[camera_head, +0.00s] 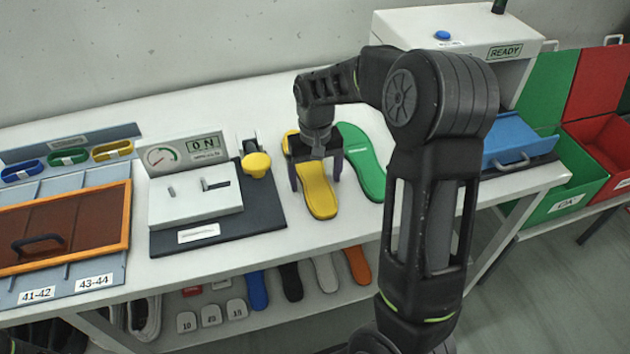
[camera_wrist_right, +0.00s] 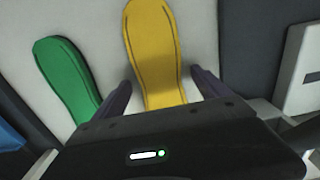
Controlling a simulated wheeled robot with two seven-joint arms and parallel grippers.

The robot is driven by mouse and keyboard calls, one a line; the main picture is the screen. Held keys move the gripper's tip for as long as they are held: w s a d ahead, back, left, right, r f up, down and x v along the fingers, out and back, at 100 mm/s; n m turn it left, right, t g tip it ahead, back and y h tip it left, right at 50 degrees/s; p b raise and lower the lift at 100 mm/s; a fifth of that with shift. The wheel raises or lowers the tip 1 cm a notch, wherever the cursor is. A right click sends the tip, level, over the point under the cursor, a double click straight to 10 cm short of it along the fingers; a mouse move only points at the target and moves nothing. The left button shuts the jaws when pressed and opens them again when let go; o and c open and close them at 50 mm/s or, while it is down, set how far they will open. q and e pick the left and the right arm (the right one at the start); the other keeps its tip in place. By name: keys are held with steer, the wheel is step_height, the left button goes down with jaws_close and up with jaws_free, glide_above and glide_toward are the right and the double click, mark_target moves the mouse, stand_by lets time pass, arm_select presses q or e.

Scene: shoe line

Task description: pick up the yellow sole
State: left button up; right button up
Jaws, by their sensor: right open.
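The yellow sole (camera_head: 319,198) lies flat on the white table, just left of the green sole (camera_head: 362,160). My right gripper (camera_head: 316,182) is open above the yellow sole, with one finger on each side of it. In the right wrist view the yellow sole (camera_wrist_right: 153,50) runs between the two fingers (camera_wrist_right: 160,92), and the gripper body hides its near end. The green sole (camera_wrist_right: 62,78) shows there at the left, outside the fingers. I cannot tell how high the fingertips are above the table. My left gripper is not in view.
A machine with a gauge and dark base (camera_head: 268,212) stands left of the yellow sole, with a yellow knob (camera_head: 256,165). An orange-framed lid (camera_head: 125,215) is farther left. A blue tray (camera_head: 515,140) and green and red bins (camera_head: 570,190) are at the right. Several soles lie on the lower shelf.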

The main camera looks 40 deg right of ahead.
steer(key=shift+c, duration=0.3)
steer(key=c, duration=1.7)
